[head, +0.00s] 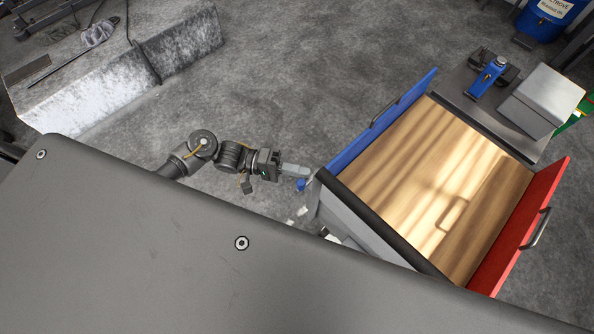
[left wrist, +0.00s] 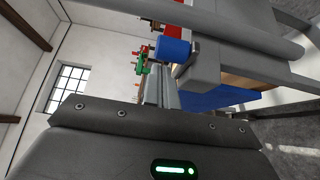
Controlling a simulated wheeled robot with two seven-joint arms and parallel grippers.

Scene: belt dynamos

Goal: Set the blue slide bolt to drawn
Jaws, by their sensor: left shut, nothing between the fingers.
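My left gripper (head: 304,171) is shut and empty, its fingers pointing right toward the near left corner of a workbench. A small blue knob (head: 300,185) shows just below the fingertips in the head view. In the left wrist view a blue cylindrical knob (left wrist: 172,50) sits just beyond the tips of my shut fingers (left wrist: 160,88), beside a grey bracket. It appears to be the blue slide bolt's handle. Its bar is mostly hidden, and I cannot tell the bolt's position or whether the fingers touch the knob. My right gripper is in neither view.
The wood-topped bench (head: 425,175) has a blue panel (head: 385,118) and a red panel (head: 520,230), each with a handle. Beyond the knob are green parts (left wrist: 140,62).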

